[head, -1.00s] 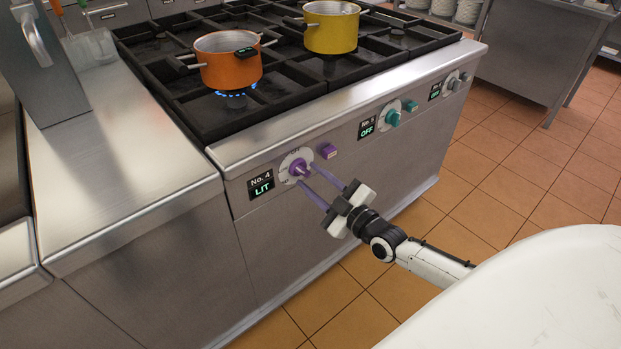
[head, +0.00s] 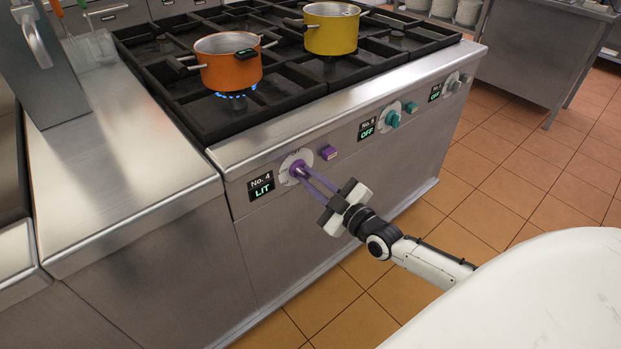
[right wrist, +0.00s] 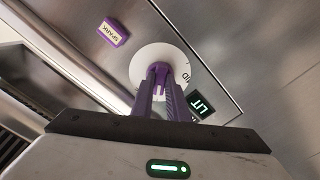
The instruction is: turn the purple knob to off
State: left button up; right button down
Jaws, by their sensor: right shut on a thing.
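The purple knob (head: 298,169) sits on a round white dial (head: 306,156) on the stove's front panel. The display (head: 262,186) beside it reads "No. 4" and "LIT". My right gripper (head: 304,173) reaches the knob from the front and is shut on it. In the right wrist view the knob (right wrist: 158,72) shows between the purple fingers (right wrist: 160,88), which hide part of it. A blue flame (head: 232,95) burns under the orange pot (head: 231,68). My left gripper is not in view.
A purple spark button (head: 328,152) is just right of the dial. Farther right is a teal knob (head: 393,119) with a display reading "OFF". A yellow pot (head: 331,28) stands on the grates. The tiled floor before the panel is clear.

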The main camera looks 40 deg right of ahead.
jog(key=m, duration=0.4)
jog(key=shift+p, duration=0.3)
jog(key=shift+m, duration=1.7)
jog(key=shift+a, duration=0.1)
jog(key=c, duration=1.7)
grip_release()
jog(key=shift+s, duration=0.1)
jog(key=s, duration=0.6)
jog(key=s+d+p, duration=0.1)
jog(key=s, duration=0.3)
jog(key=shift+s, duration=0.1)
jog(key=shift+a, duration=0.1)
